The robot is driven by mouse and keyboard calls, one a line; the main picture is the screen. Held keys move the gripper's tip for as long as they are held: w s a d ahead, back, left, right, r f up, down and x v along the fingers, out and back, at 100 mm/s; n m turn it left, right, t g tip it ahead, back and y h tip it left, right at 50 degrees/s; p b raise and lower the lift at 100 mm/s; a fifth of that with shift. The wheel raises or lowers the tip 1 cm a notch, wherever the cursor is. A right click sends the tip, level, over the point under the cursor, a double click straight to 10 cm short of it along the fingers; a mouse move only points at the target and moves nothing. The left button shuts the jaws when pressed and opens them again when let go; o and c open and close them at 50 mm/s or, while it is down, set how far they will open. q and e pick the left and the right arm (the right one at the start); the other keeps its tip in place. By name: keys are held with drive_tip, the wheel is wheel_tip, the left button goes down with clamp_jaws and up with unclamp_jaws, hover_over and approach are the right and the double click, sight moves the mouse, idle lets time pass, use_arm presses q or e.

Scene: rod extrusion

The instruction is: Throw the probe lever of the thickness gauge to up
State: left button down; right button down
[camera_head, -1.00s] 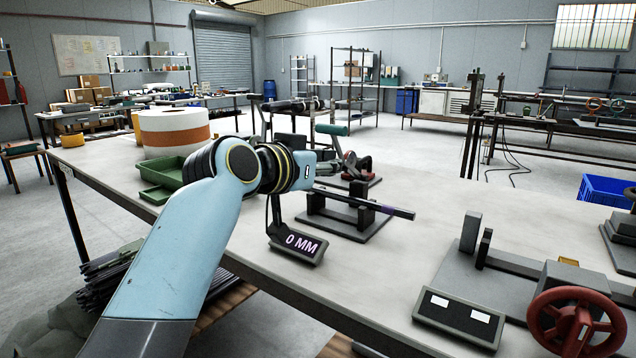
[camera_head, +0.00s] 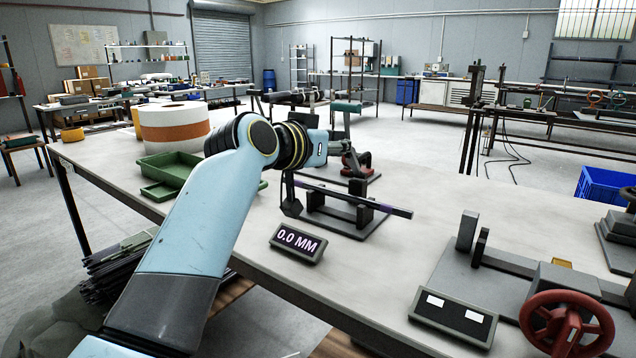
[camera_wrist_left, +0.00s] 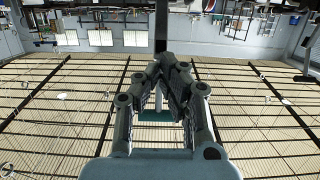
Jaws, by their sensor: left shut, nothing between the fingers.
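The thickness gauge's display (camera_head: 298,242) stands near the front edge of the bench and reads 0.0 MM. Behind it a dark rod (camera_head: 385,207) lies across a black stand (camera_head: 350,221). A slender dark piece with a lump at its lower end (camera_head: 292,207) shows below my left wrist, above and behind the display; I cannot tell whether it is the probe lever or part of my arm. My left gripper (camera_wrist_left: 165,62) is shut and empty in the left wrist view, with ceiling and upside-down room beyond it. My right gripper is not in view.
Green trays (camera_head: 168,168) and a large white-and-orange roll (camera_head: 174,130) stand at the bench's left. At the right front are a black panel (camera_head: 453,318) and a red handwheel (camera_head: 567,322). Bare bench (camera_head: 400,260) lies between the stand and this fixture.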

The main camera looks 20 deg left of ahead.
sight(348, 125)
use_arm(q)
drive_tip(key=shift+w+d+r+p, duration=0.15)
drive_tip(key=shift+w+r+p, duration=0.15)
drive_tip(key=shift+w+r, duration=0.25)
drive_tip(key=shift+r, duration=0.1)
drive_tip(key=shift+w+d+r+p, duration=0.25)
drive_tip(key=shift+w+r+p, duration=0.1)
drive_tip(key=shift+w+r, duration=0.3)
drive_tip(key=shift+w+d+r+p, duration=0.3)
drive_tip(key=shift+w+r, duration=0.2)
drive_tip(key=shift+w, duration=0.1)
drive_tip(key=shift+a+f, duration=0.1)
idle(0.3)
drive_tip(key=shift+s+f, duration=0.15)
drive_tip(key=shift+f, duration=0.45)
drive_tip(key=p+v, duration=0.4)
drive_tip(key=v, duration=0.2)
drive_tip(key=shift+r, duration=0.1)
drive_tip(key=shift+s+a, duration=0.2)
drive_tip(key=shift+s, duration=0.3)
